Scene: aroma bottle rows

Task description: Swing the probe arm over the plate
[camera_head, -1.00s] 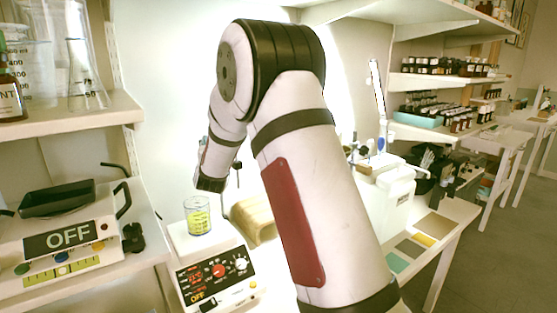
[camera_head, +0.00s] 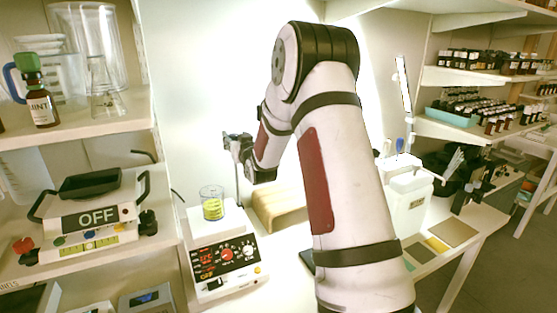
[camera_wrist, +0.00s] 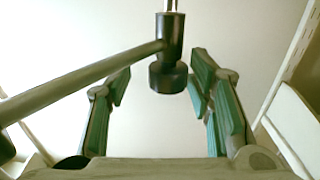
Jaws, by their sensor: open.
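The hot plate (camera_head: 228,262) stands on the bench in the head view, its panel lit in red. A beaker of yellow liquid (camera_head: 212,207) sits on its white top. The thin upright rod (camera_head: 238,185) of the probe stand rises behind the plate. In the wrist view, the probe arm (camera_wrist: 85,80) is a dark bar from the left, ending at a black clamp and knob (camera_wrist: 168,75). My gripper (camera_wrist: 165,100) is open, with green-padded fingers apart on either side of the knob. It is small and partly hidden behind the rod in the head view. Contact cannot be told.
A wooden block (camera_head: 278,205) lies right of the plate. A white container (camera_head: 408,200) stands further right. A device marked OFF (camera_head: 95,218) and a shelf with glassware (camera_head: 105,90) and a green-capped mint bottle (camera_head: 40,95) are at left.

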